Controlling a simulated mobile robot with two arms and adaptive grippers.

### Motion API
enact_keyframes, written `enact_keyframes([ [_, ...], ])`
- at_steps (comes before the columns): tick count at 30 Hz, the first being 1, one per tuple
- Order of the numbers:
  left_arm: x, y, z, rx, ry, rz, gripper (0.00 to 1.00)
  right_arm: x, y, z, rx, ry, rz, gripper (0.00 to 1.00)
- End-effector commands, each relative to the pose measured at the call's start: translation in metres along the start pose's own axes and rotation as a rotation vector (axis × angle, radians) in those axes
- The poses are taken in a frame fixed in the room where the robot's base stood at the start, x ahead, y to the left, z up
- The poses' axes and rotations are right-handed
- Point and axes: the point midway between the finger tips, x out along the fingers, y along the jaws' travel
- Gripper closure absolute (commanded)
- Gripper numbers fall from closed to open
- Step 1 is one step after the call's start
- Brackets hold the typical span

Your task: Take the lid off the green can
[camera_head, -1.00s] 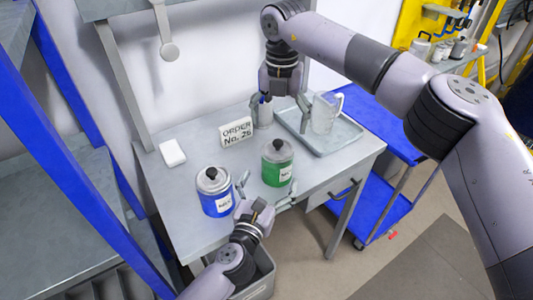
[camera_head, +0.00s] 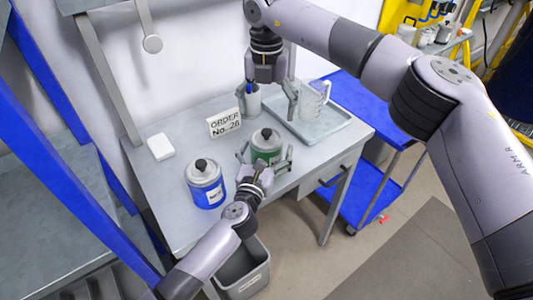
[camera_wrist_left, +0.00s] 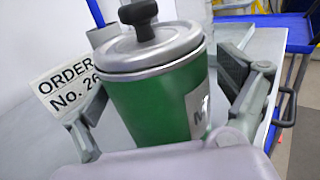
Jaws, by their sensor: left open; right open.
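The green can (camera_head: 267,155) stands upright on the grey table, with its grey lid (camera_head: 266,138) and black knob on top. In the left wrist view the green can (camera_wrist_left: 160,103) fills the middle, its lid (camera_wrist_left: 150,45) seated on the rim. My left gripper (camera_head: 263,160) is open, with one finger on each side of the can's body; it also shows in the left wrist view (camera_wrist_left: 160,115). I cannot tell whether the fingers touch the can. My right gripper (camera_head: 267,97) is open above the back of the table, between a pen cup and a clear jug.
A blue lidded can (camera_head: 206,188) stands left of the green one. An order sign (camera_head: 224,122), a white block (camera_head: 161,147), the pen cup (camera_head: 250,104), and a tray (camera_head: 335,134) with the jug (camera_head: 313,100) are also on the table. A grey bin (camera_head: 243,277) is below the front edge.

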Motion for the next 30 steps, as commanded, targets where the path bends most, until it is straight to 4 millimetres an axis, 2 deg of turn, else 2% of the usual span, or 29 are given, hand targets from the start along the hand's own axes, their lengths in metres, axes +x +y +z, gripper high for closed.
enact_keyframes([
  [2, -0.0002, 0.0, -0.0001, 0.0, 0.0, 0.0, 0.08, 0.0, 0.0001, -0.0001, 0.0, 0.0, 0.0, 0.17],
  [30, -0.0004, 0.0004, -0.0003, 0.0, 0.001, 0.001, 0.71, 0.0, 0.0, 0.0, 0.0, 0.0, 0.0, 0.17],
])
